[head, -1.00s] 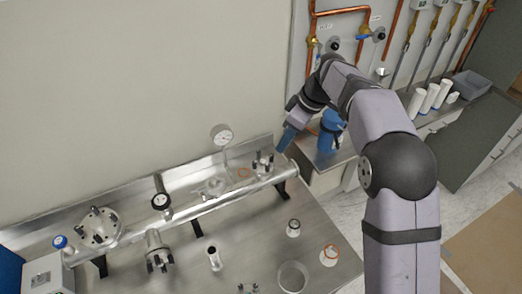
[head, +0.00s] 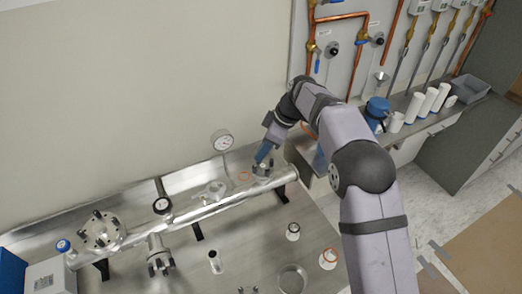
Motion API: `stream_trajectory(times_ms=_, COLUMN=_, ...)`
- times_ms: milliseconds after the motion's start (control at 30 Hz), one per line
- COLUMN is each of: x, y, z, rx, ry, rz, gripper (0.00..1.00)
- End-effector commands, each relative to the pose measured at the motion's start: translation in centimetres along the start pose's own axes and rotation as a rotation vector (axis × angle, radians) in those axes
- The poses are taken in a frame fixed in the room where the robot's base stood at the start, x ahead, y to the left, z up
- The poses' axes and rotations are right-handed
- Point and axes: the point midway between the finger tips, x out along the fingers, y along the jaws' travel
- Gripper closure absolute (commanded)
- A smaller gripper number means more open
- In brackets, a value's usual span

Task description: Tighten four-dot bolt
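Another bolted flange (head: 100,231) is at the pipe's left end, and a third (head: 159,258) is on a stub below the pipe. Dot marks on the bolts cannot be made out, so I cannot tell which is the four-dot bolt.
A pressure gauge (head: 222,140) stands behind the pipe, close left of my gripper. Loose cylindrical parts (head: 293,231) and a ring (head: 292,279) stand on the steel bench. A blue container (head: 376,111) and white cylinders (head: 428,102) are on the right counter.

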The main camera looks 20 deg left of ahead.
Motion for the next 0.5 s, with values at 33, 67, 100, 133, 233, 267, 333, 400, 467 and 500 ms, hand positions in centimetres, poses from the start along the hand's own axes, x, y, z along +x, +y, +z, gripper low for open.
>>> stream_trajectory(times_ms=33, x=0.4, y=-0.1, z=-0.1, rx=0.0, ry=-0.001, rz=-0.003, gripper=0.81)
stream_trajectory(times_ms=67, x=0.7, y=0.0, z=-0.1, rx=0.0, ry=-0.001, rz=-0.002, gripper=0.81)
stream_trajectory(times_ms=100, x=1.0, y=0.0, z=0.0, rx=0.001, ry=-0.001, rz=-0.002, gripper=0.81)
stream_trajectory(times_ms=133, x=1.2, y=0.0, z=0.0, rx=0.0, ry=-0.001, rz=-0.002, gripper=0.81)
stream_trajectory(times_ms=233, x=1.7, y=0.0, z=0.0, rx=0.0, ry=-0.001, rz=0.0, gripper=0.81)
stream_trajectory(times_ms=267, x=1.8, y=0.0, z=0.0, rx=0.0, ry=-0.001, rz=0.001, gripper=0.81)
stream_trajectory(times_ms=333, x=1.9, y=0.0, z=0.0, rx=0.0, ry=-0.001, rz=0.001, gripper=0.81)
stream_trajectory(times_ms=400, x=2.0, y=0.0, z=0.0, rx=0.0, ry=0.0, rz=0.001, gripper=0.81)
stream_trajectory(times_ms=467, x=2.0, y=0.0, z=0.0, rx=0.0, ry=0.0, rz=0.001, gripper=0.81)
stream_trajectory(times_ms=500, x=2.0, y=0.0, z=0.0, rx=0.0, ry=0.0, rz=0.001, gripper=0.81)
